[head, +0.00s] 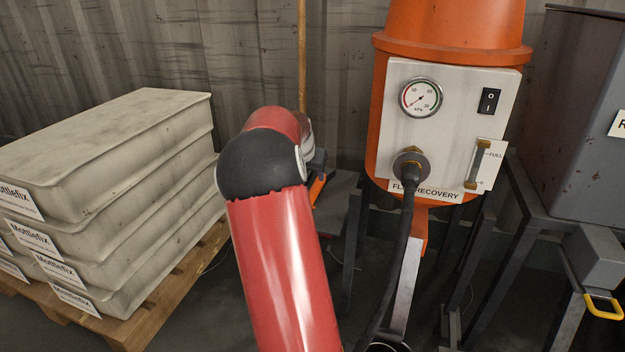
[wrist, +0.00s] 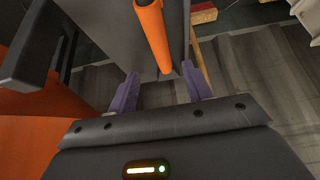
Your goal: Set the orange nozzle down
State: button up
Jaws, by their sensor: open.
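The orange nozzle (wrist: 153,35) shows in the wrist view as a slim tube over a grey surface (wrist: 105,35). Its near end reaches between the purple fingers of my gripper (wrist: 161,84). The fingers stand apart with a gap on each side of the tube, so they do not grip it. I cannot tell whether the nozzle's whole length rests on the surface. In the head view a small orange piece (head: 317,188), likely the nozzle, shows beside my red arm; the arm hides my gripper.
An orange recovery unit (head: 452,45) with a gauge and black hose (head: 402,250) stands right of my arm. A grey box (head: 575,110) stands at far right.

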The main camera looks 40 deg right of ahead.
jog(key=s+a+r+n+t+y, duration=0.1)
jog(key=s+a+r+n, duration=0.15)
jog(key=a, duration=0.65)
jog(key=s+a+r+n+t+y, duration=0.15)
jog(key=s+a+r, duration=0.25)
jog(key=a, duration=0.6)
jog(key=s+a+r+n+y, duration=0.2)
jog(key=s+a+r, duration=0.1)
jog(key=a, duration=0.6)
jog(key=s+a+f+n, duration=0.2)
jog(key=s+a+n, duration=0.1)
jog(key=s+a, duration=0.4)
jog(key=s+a+f+n+y, duration=0.1)
jog(key=s+a+f+n, duration=0.1)
jog(key=s+a, duration=0.5)
jog(key=shift+s+n, duration=0.8)
jog(key=shift+s, duration=0.1)
jog(key=shift+a, duration=0.1)
